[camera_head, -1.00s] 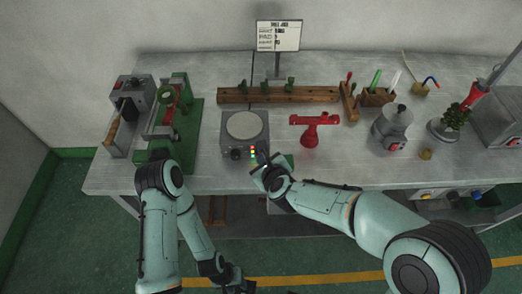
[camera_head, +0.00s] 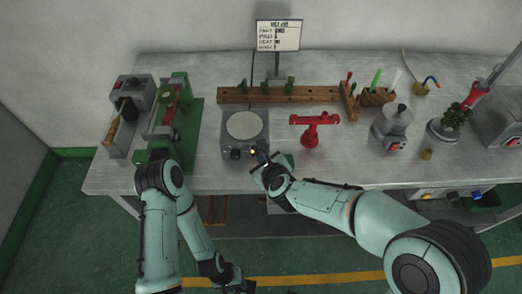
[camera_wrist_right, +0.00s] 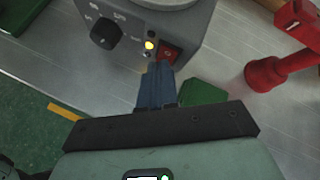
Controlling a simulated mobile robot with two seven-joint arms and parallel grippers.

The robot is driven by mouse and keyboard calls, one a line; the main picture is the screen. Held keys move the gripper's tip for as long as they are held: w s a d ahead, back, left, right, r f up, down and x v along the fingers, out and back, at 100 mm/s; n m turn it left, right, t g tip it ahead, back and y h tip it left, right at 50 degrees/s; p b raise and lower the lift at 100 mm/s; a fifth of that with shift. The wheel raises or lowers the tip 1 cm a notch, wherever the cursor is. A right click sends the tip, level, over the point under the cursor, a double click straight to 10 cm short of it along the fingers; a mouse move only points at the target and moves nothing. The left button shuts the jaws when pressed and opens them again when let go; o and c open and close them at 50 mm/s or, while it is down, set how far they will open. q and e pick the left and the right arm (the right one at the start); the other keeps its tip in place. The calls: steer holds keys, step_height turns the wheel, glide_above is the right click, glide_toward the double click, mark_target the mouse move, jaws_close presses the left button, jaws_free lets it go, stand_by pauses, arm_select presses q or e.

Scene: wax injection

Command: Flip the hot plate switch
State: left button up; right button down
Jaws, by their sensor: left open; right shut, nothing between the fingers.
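The hot plate (camera_head: 231,142) is a grey box with a round pale plate on top, near the front edge of the table. Its front has a black knob (camera_wrist_right: 104,33), a lit yellow lamp (camera_wrist_right: 150,45) and a red switch (camera_wrist_right: 170,51). My right gripper (camera_wrist_right: 157,70) is shut and empty, with its blue-grey fingertips right at the lower edge of the switch. I cannot tell whether they touch. In the head view my right gripper (camera_head: 262,162) is at the hot plate's front right corner. My left gripper (camera_head: 244,286) is open and empty, low in front of the table.
A red stand (camera_head: 310,138) is right of the hot plate, and a green press (camera_head: 172,105) is on its left. A wooden rack (camera_head: 300,95) is behind. A small green block (camera_wrist_right: 204,93) lies beside my right fingers.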

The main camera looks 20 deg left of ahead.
steer(key=shift+s+d, duration=0.1)
steer(key=shift+s, duration=0.45)
steer(key=shift+f, duration=0.1)
steer(key=shift+s+d+f+b, duration=0.1)
steer(key=shift+s+d+b, duration=0.15)
steer(key=shift+s+b, duration=0.35)
steer(key=shift+s+d+f+b, duration=0.1)
steer(key=shift+s+d+b, duration=0.2)
steer(key=shift+s, duration=0.5)
steer(key=shift+s+d+f+b, duration=0.15)
steer(key=shift+s+b, duration=0.25)
steer(key=shift+s, duration=0.6)
